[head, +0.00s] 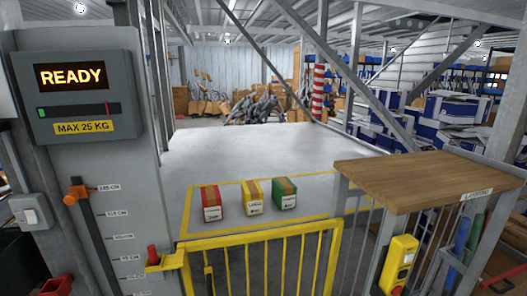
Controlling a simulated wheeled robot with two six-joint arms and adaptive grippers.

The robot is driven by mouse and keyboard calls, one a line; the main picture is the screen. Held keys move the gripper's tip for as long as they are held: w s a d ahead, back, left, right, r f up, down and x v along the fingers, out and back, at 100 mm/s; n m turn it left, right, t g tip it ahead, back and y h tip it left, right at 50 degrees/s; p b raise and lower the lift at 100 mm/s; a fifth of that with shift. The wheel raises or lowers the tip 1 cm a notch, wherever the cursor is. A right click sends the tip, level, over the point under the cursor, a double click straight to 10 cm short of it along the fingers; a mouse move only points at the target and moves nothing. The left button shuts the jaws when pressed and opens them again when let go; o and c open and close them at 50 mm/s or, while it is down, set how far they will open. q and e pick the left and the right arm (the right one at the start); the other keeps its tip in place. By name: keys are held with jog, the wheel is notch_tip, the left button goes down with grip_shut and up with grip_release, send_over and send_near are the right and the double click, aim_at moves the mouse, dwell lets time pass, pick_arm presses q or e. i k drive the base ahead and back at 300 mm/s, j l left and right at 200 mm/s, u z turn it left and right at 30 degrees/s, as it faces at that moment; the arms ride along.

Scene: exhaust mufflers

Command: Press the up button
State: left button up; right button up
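A yellow control box (398,264) hangs on the front of the railing below the wooden top, at the lower right in the head view. Its front carries a pale panel (406,257) and a red part near its lower end. The buttons are too small to read, so I cannot tell which one is the up button. Neither of my grippers shows in this view. A display panel (85,97) on the grey post at left reads READY, with MAX 25 KG below it.
A yellow gate (262,241) stands closed in front. Behind it, red (211,204), yellow (252,197) and green (285,193) boxes sit on a grey floor with yellow lines. A wooden top (428,178) is at right. An orange slider (75,193) sits beside height labels.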

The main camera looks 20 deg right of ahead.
aim_at(410, 258)
jog(key=z, duration=1.7)
